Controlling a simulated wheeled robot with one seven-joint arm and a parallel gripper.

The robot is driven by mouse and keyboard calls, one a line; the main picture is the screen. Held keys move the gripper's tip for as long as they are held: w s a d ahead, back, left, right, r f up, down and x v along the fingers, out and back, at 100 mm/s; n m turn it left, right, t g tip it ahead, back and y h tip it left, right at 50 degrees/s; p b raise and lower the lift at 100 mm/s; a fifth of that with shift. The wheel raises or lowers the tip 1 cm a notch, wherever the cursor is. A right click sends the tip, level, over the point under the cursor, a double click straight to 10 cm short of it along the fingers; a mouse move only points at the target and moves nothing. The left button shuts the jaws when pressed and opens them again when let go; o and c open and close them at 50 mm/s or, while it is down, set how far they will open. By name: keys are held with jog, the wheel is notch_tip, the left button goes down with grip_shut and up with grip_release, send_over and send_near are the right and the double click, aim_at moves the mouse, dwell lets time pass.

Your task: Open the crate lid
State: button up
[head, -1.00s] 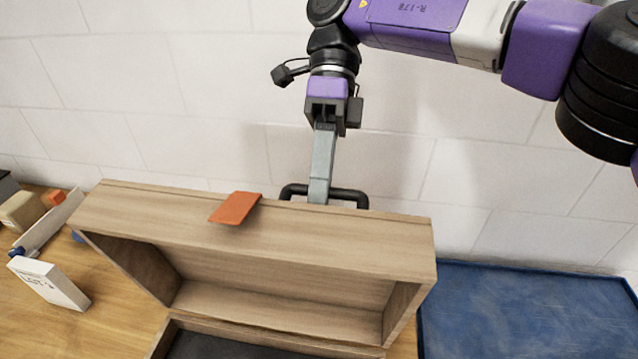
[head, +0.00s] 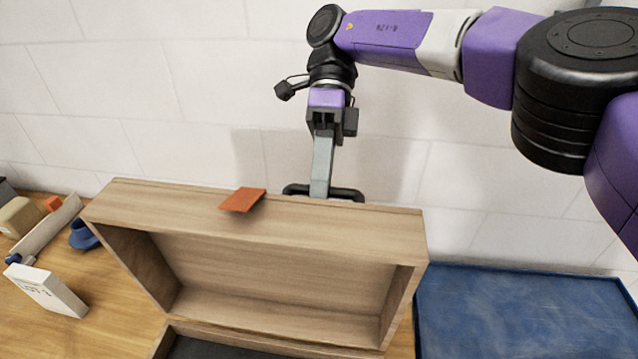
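The wooden crate lid (head: 300,225) stands raised, tilted up and back from the crate, with its hollow inside facing me. The crate body (head: 262,345) shows only as a rim with a dark interior at the bottom edge. A black handle (head: 345,193) sits on the far side of the lid's top edge, partly hidden by it. My gripper (head: 321,185) reaches down to the handle from above. Its fingers appear edge-on as one grey strip at the handle, so I cannot see whether they are closed around it. An orange-red flap (head: 243,199) sits on the lid's upper edge.
A blue tray (head: 525,305) lies right of the crate. At left on the wooden table (head: 105,330) are a white box (head: 47,291), a blue object (head: 84,235), a tan block (head: 18,217) and a long pale piece (head: 45,230). A white block wall stands behind.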

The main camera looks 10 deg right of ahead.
jog(key=o, duration=0.3)
jog(key=shift+f, duration=0.15)
jog(key=shift+r, duration=0.2)
jog(key=shift+s+r, duration=0.1)
